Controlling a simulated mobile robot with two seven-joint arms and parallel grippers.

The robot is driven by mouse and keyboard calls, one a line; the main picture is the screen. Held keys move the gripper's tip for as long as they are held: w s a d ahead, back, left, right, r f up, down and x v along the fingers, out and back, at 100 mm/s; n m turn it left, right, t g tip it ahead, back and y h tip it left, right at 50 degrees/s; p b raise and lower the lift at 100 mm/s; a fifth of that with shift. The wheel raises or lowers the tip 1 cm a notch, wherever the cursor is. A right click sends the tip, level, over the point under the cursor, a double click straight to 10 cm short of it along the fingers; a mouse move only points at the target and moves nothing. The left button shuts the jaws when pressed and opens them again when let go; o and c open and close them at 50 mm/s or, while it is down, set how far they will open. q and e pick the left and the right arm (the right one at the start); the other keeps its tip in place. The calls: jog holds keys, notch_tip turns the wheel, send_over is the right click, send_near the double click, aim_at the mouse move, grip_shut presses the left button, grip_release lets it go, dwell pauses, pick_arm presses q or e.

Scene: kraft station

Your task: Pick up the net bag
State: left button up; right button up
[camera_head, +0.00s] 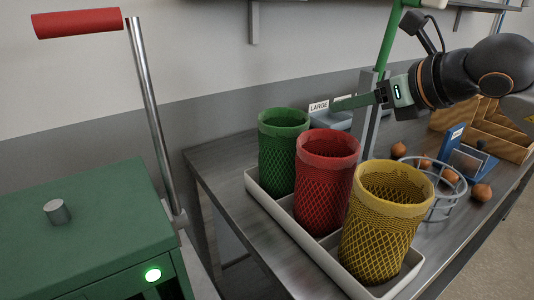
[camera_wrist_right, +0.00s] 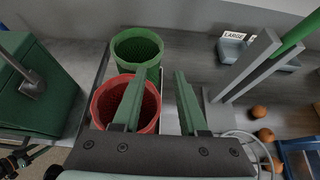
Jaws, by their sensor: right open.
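Three net bags stand upright in a row in a pale tray (camera_head: 312,240): a green net bag (camera_head: 281,152), a red net bag (camera_head: 324,188) and a yellow net bag (camera_head: 381,225) nearest the camera. My right gripper (camera_head: 347,103) is at the upper right of the row, its fingers pointing left above the bags. In the right wrist view the gripper (camera_wrist_right: 158,88) is open and empty. There the green bag (camera_wrist_right: 138,46) and the red bag (camera_wrist_right: 108,104) lie beyond or beside the fingers; the yellow bag cannot be made out. My left gripper is not seen.
A metal table (camera_head: 228,160) carries the tray. A green machine (camera_head: 95,230) with a red-handled lever (camera_head: 78,22) stands at left. A wire ring stand (camera_head: 437,212), loose onions (camera_head: 482,192), a blue holder (camera_head: 462,155) and wooden crates (camera_head: 500,135) lie at right. A green post (camera_head: 390,42) rises behind.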

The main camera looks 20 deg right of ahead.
aim_at(280, 128)
jog(key=shift+d+p+x, duration=0.2)
jog(key=shift+p+x, duration=1.1)
jog(key=shift+x, duration=4.9)
jog(key=shift+w+r, duration=0.1)
jog(key=shift+r, duration=0.05)
jog(key=shift+c, duration=0.3)
grip_shut()
